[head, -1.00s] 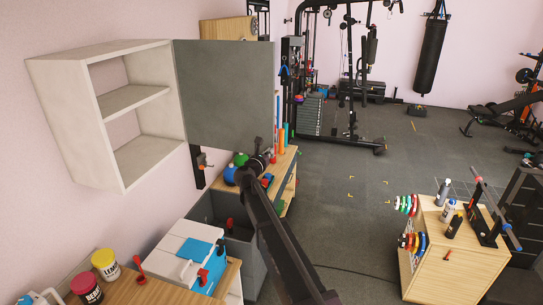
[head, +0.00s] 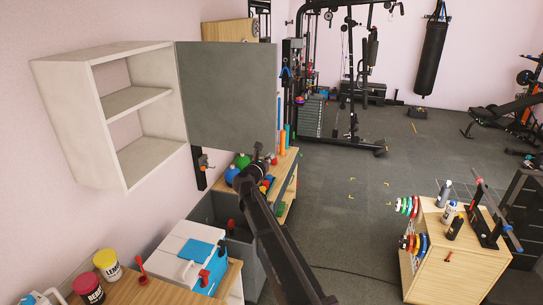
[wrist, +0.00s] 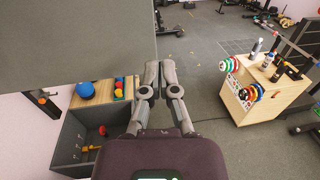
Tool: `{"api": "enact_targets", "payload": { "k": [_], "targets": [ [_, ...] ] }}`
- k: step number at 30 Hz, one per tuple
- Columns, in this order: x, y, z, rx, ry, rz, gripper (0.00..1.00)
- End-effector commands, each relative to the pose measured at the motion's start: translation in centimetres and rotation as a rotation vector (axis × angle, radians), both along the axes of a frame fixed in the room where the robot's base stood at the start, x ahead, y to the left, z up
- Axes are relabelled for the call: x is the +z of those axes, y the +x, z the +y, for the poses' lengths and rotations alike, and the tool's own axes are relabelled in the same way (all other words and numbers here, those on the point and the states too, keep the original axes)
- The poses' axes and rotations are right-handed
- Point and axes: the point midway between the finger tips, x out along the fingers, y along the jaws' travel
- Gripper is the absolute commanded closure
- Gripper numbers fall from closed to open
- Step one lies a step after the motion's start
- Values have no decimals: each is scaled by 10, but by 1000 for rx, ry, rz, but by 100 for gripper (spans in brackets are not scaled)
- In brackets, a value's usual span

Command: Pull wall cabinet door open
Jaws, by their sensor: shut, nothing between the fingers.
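The white wall cabinet (head: 108,83) hangs on the left wall, with two bare, empty shelf spaces facing me. Its grey door (head: 228,92) stands wide open, swung out to the right of the cabinet. My gripper (head: 258,149) is at the lower edge of the door, near its free right corner. In the wrist view my gripper (wrist: 159,74) has its two fingers together with nothing between them. The door (wrist: 75,45) fills the upper left there. One finger overlaps the door's corner in the picture; I cannot tell whether they touch.
Below the cabinet are a white cooler box (head: 186,252) and two jars, one yellow-lidded (head: 107,264). An open grey bin (wrist: 85,137) and a wooden shelf with balls (wrist: 100,95) lie beneath the arm. A wooden cart (head: 452,255) stands right. The middle floor is clear.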

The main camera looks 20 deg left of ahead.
Motion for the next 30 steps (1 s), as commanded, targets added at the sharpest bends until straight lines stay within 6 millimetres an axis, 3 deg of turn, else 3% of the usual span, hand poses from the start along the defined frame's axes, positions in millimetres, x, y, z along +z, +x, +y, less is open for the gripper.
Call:
{"api": "enact_targets", "payload": {
  "k": [3,15,21,30],
  "targets": [
    [0,-24,0,2,0,0,100],
    [0,-84,-2,-2,0,0,100],
    [0,-98,-2,-4,0,0,100],
    [0,-100,-2,-5,0,0,100]
  ]
}}
